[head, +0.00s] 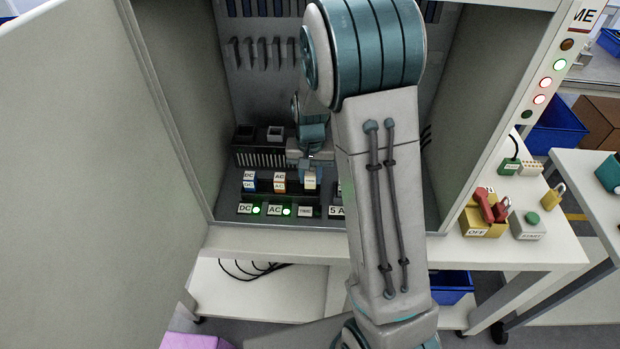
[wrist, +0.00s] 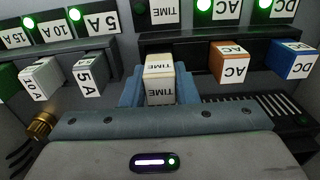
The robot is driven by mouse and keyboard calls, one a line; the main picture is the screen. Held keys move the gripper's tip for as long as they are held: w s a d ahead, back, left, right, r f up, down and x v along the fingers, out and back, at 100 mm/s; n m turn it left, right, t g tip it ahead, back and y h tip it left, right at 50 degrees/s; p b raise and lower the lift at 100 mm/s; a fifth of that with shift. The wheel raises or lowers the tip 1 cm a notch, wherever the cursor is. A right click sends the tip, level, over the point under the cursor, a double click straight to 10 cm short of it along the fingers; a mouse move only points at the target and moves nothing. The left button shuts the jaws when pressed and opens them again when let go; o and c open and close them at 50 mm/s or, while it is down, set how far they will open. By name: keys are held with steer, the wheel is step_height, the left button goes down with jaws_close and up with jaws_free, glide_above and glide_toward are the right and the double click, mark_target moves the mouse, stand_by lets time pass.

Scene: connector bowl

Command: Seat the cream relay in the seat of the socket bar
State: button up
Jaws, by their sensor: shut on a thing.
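The cream relay (wrist: 160,82), marked TIME, is between the two blue fingers of my gripper (wrist: 159,88) in the wrist view. My gripper is shut on it. In the head view the relay (head: 310,182) shows small below my gripper (head: 309,170), at the right of the orange and blue relays. The dark socket bar (wrist: 205,44) runs behind the relay, with TIME, AC and DC labels. The relay lines up roughly with the TIME label (wrist: 162,12). Its lower end and the seat are hidden, so I cannot tell whether it is in the seat.
The orange AC relay (wrist: 229,62) and blue DC relay (wrist: 294,60) stand in the bar with green lamps lit; the TIME lamp (wrist: 137,7) is dark. Grey 5 A (wrist: 90,72) and 10 A (wrist: 39,80) blocks stand on another bar. Cabinet walls (head: 185,110) enclose both sides.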

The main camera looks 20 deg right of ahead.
mark_target(311, 172)
steer(key=shift+f, duration=1.15)
steer(key=shift+f, duration=0.15)
steer(key=o, duration=1)
step_height(311, 172, up, 12)
steer(key=shift+r, duration=0.1)
steer(key=s+r+n+t, duration=0.1)
steer(key=s+r, duration=0.1)
steer(key=s, duration=0.5)
steer(key=s+r+n+t, duration=0.1)
steer(key=s+r, duration=0.1)
steer(key=s, duration=0.5)
steer(key=s+r+n+t, duration=0.1)
steer(key=s+r, duration=0.1)
steer(key=s, duration=0.4)
steer(key=shift+s+a+n, duration=0.1)
steer(key=shift+s+n, duration=0.2)
steer(key=shift+s, duration=0.1)
